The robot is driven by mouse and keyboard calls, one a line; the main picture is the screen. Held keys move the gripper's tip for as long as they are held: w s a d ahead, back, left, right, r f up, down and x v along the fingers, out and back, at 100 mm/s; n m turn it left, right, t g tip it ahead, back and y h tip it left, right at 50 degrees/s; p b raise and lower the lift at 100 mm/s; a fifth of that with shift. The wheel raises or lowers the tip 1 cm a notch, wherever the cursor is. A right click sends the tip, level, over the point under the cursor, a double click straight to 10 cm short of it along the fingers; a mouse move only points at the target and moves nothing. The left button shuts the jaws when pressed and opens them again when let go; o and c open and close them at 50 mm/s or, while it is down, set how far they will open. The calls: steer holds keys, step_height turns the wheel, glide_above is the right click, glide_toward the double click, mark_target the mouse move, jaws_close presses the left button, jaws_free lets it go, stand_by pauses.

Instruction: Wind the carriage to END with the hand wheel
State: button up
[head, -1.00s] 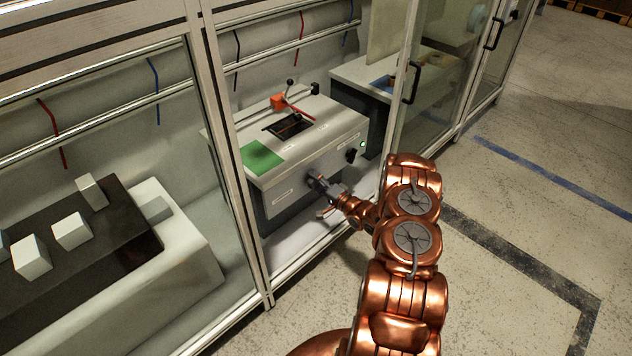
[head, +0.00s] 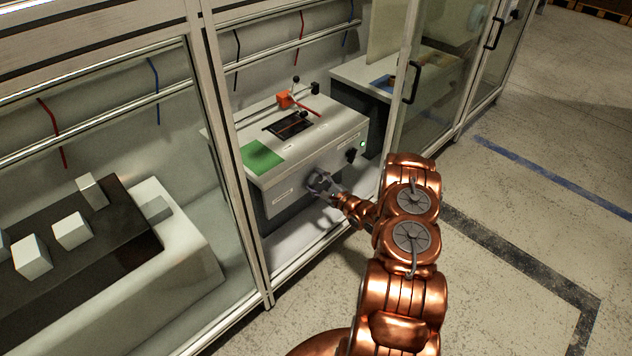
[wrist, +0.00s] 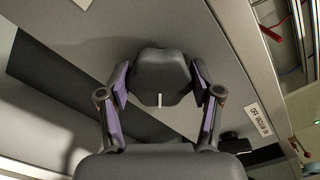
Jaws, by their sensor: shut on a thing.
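The pump machine (head: 335,130) is a pale box in the open bay of a glazed enclosure. An orange-red block (head: 283,101), which looks like the carriage, sits on its top at the back, with a black-knobbed lever and a red arm. A black stop-like block (head: 315,88) stands to its right, apart from it. The hand wheel (wrist: 160,78) is dark with a white mark, on the machine's front. My gripper (wrist: 159,88) is shut on it, one finger each side. In the head view my gripper (head: 323,188) partly hides the wheel. No END label is legible.
A green pad (head: 262,156) and a dark slot (head: 288,124) are on the machine's top. A black knob (head: 351,155) and green light (head: 363,144) are on its front right. Frame posts (head: 232,170) flank the bay. White blocks (head: 72,230) stand behind glass at left.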

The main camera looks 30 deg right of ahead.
steer(key=shift+m, duration=0.8)
steer(key=shift+a, duration=0.1)
steer(key=o, duration=1.2)
steer(key=shift+c, duration=0.2)
steer(key=s+d, duration=0.2)
steer(key=s, duration=0.9)
steer(key=shift+s+d, duration=0.25)
steer(key=shift+s, duration=0.15)
steer(key=shift+w, duration=0.1)
